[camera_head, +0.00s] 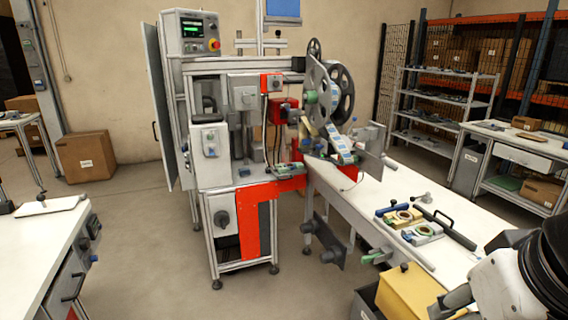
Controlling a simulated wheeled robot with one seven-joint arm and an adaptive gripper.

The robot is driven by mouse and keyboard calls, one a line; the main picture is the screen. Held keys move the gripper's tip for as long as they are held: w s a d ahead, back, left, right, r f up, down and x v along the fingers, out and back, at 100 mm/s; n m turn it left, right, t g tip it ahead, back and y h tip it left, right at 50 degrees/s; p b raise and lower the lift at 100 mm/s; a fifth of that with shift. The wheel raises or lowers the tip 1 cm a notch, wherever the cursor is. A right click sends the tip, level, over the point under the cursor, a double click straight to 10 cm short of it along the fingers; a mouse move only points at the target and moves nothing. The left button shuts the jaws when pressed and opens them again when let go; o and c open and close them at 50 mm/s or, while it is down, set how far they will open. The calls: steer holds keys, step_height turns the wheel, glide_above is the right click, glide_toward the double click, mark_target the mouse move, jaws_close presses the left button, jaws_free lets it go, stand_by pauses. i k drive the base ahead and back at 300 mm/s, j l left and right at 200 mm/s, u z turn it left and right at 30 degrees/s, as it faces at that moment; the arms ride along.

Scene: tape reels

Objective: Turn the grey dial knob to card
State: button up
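A dark grey round dial knob (222,219) sits on the pale lower panel at the front left of the machine. A smaller grey knob (247,98) shows on a grey box higher up on the machine. I cannot tell which of them is the task's dial, and any "card" marking is too small to read. Part of my white and black arm shows at the lower right corner, far from both knobs. My gripper's fingertips cannot be made out.
The machine carries tape reels (341,92) and a control panel with a red button (213,44). A white bench (365,200) with tools runs to the right. A white table (40,245) stands at the left. The floor between table and machine is clear.

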mark_target(247, 98)
steer(key=i+j+u, duration=0.1)
steer(key=i+u, duration=0.5)
steer(key=i, duration=0.25)
steer(key=i+j+z, duration=0.5)
steer(key=i, duration=0.35)
steer(key=i+j+z, duration=0.5)
steer(key=i+j, duration=0.25)
steer(key=j, duration=0.2)
